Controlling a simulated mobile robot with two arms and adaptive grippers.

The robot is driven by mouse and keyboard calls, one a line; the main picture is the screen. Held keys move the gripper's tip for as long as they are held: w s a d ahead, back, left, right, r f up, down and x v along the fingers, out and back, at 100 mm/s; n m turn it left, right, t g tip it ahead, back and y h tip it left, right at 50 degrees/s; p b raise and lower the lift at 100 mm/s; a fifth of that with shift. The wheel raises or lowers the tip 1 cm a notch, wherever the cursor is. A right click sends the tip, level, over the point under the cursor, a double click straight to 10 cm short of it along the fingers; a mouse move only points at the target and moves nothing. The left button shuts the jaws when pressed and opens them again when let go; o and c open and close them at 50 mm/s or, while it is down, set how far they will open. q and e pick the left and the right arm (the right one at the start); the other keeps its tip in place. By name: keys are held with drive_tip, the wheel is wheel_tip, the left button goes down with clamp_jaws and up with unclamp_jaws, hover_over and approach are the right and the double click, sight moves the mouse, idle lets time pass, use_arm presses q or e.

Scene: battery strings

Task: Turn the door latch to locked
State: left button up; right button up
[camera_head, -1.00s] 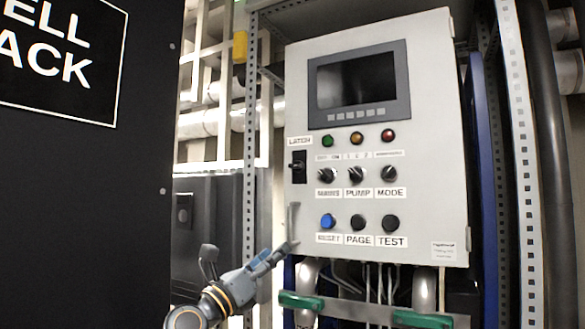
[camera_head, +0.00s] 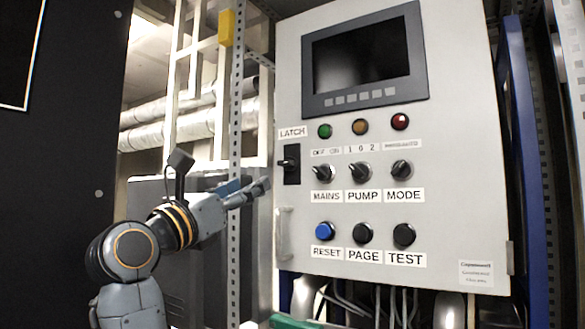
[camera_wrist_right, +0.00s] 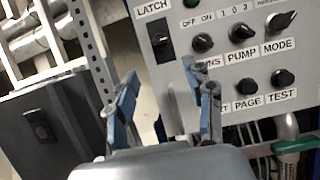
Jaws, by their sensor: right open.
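The latch (camera_head: 291,165) is a black upright plate on the left edge of the grey cabinet door, under a LATCH label. A small lever on it points left. The latch also shows in the right wrist view (camera_wrist_right: 160,38), beyond the fingers. My right gripper (camera_head: 250,190) is open and empty, left of and slightly below the latch, apparently apart from it. In the wrist view its two blue-grey fingers (camera_wrist_right: 168,90) are spread, with nothing between them. My left gripper is not in view.
The door (camera_head: 460,120) carries a dark screen (camera_head: 365,60), lamps, knobs and buttons. A vertical door handle (camera_head: 284,235) sits below the latch. A perforated metal post (camera_head: 236,110) stands left of the cabinet. A black panel (camera_head: 60,130) fills the far left.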

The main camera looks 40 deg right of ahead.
drive_tip(key=p, duration=0.3)
approach(282, 163)
drive_tip(key=d+r, duration=0.1)
drive_tip(key=d, duration=0.1)
drive_tip(key=x, duration=0.2)
drive_tip(key=p+x, duration=0.1)
drive_tip(key=x, duration=0.3)
drive_tip(key=shift+w+p, duration=0.4)
drive_tip(key=shift+w+d+r, duration=0.15)
drive_tip(key=shift+d, duration=0.35)
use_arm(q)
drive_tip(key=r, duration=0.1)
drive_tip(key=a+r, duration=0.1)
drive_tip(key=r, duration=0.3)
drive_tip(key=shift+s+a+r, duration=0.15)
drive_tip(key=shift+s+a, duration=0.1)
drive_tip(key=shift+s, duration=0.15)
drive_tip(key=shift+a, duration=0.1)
use_arm(e)
drive_tip(key=shift+c, duration=0.6)
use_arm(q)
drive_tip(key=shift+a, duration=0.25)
use_arm(e)
clamp_jaws()
